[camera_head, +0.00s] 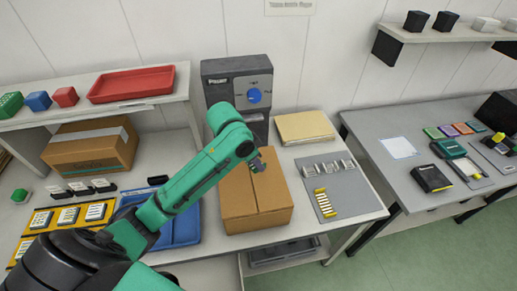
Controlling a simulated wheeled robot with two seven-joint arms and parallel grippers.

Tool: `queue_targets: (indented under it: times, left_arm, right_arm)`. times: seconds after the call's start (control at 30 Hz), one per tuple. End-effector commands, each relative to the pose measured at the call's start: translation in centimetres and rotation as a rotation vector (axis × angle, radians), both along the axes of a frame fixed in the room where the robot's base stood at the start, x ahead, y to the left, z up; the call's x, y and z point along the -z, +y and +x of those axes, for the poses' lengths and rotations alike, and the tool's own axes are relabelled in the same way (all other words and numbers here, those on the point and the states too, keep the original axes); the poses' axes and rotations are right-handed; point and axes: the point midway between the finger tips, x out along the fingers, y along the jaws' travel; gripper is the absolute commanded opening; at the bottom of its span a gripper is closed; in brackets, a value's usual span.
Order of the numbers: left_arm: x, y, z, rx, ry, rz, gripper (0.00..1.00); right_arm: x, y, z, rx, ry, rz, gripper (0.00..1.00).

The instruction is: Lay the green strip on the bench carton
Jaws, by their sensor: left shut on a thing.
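The bench carton (255,212), a closed brown box, stands on the middle of the light bench. My left arm reaches in from the lower left, and its gripper (257,164) is over the far part of the carton's top. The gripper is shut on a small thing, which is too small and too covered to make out. I cannot tell whether the gripper touches the carton top. No green strip shows clearly anywhere. My right gripper is not in view.
A blue tray (187,229) lies left of the carton, partly behind my arm. A grey mat (343,192) with yellow and pale pieces lies to the right. A grey machine (238,82) with a blue knob and a tan folder (303,127) are behind. Another carton (92,150) sits under the left shelf.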

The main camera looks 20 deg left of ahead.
Motion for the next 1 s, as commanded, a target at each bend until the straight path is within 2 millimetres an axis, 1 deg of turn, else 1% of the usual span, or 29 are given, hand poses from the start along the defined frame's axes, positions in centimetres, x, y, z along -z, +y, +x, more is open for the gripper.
queue_targets:
  times: [0.07, 0.13, 0.17, 0.3, 0.4, 0.53, 0.73, 0.87, 1.0]
  left_arm:
    - [0.5, 0.0, -0.1, 0.001, 0.004, 0.000, 0.00]
    - [1.2, -0.1, -0.1, 0.001, 0.004, 0.000, 0.00]
    - [1.5, -0.1, -0.1, 0.001, 0.005, 0.000, 0.00]
    - [3.6, -0.1, -0.2, -0.001, 0.005, -0.001, 0.00]
    - [5.0, -0.1, -0.2, 0.000, 0.005, 0.000, 0.00]
    - [6.3, -0.1, -0.2, 0.000, 0.005, 0.000, 0.00]
    - [6.8, -0.1, -0.2, 0.000, 0.002, 0.001, 0.00]
    - [6.8, -0.1, -0.2, 0.000, 0.002, 0.000, 0.00]
    - [6.9, -0.1, -0.2, 0.000, 0.002, 0.000, 0.00]
  right_arm:
    - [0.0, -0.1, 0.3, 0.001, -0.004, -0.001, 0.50]
    - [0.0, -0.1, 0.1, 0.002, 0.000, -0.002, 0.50]
    - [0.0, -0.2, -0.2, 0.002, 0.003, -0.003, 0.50]
    - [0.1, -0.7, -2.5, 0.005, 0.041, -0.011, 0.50]
    - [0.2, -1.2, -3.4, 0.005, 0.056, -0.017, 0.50]
    - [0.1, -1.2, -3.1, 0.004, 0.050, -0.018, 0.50]
    - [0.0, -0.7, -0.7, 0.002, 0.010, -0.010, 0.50]
    - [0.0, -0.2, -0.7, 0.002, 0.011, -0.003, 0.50]
    - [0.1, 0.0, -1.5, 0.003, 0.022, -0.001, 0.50]
